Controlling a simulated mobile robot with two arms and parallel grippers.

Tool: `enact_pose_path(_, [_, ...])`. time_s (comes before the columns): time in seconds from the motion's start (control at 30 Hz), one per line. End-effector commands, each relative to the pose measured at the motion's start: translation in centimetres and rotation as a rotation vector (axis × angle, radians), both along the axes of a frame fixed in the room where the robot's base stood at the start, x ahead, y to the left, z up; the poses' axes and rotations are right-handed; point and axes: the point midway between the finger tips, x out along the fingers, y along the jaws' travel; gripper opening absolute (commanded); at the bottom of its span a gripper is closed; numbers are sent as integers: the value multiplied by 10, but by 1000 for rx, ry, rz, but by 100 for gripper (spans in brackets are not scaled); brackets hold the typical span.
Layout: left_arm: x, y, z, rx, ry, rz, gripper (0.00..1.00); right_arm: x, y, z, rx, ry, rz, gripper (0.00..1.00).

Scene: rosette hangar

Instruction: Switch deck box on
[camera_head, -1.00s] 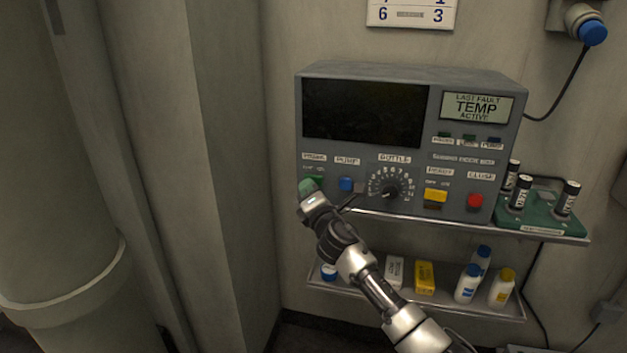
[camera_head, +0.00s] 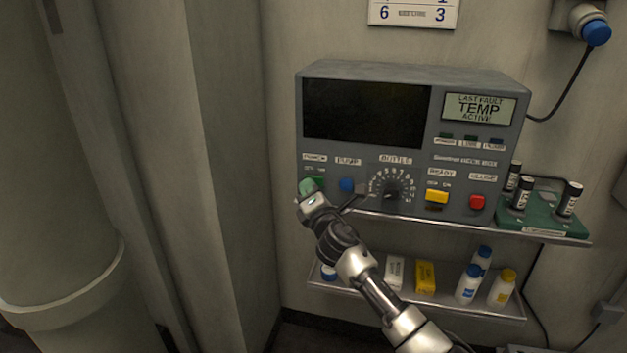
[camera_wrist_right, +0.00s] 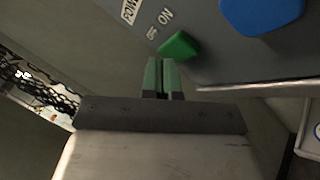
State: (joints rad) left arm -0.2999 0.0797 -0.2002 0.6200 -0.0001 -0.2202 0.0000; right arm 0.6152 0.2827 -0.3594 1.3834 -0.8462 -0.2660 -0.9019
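In the head view the switch is mostly hidden by my right gripper (camera_head: 307,188). In the right wrist view the green fingertips (camera_wrist_right: 162,65) are together and empty, just short of or against the switch; I cannot tell if they touch. My left gripper is not in view.
A blue pump button (camera_head: 346,185), bottle dial (camera_head: 391,190), yellow switch (camera_head: 436,196) and red button (camera_head: 477,202) share the panel. A green stand (camera_head: 545,222) with black cylinders is at right. The lower shelf (camera_head: 430,303) holds bottles and small boxes.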

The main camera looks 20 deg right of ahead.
Motion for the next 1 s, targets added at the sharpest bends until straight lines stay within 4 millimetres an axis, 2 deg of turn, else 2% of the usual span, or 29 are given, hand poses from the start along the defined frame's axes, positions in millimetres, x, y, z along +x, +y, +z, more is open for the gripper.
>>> enact_pose_path(0.07, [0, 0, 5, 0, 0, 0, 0, -5, 3, 5, 1, -5, -2, 0])
enact_pose_path(0.43, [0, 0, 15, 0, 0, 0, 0, -32, 30, 0, 1, 1, 3, 0])
enact_pose_path(1.0, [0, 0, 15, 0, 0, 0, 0, -35, 33, -4, 6, 7, 5, 0])
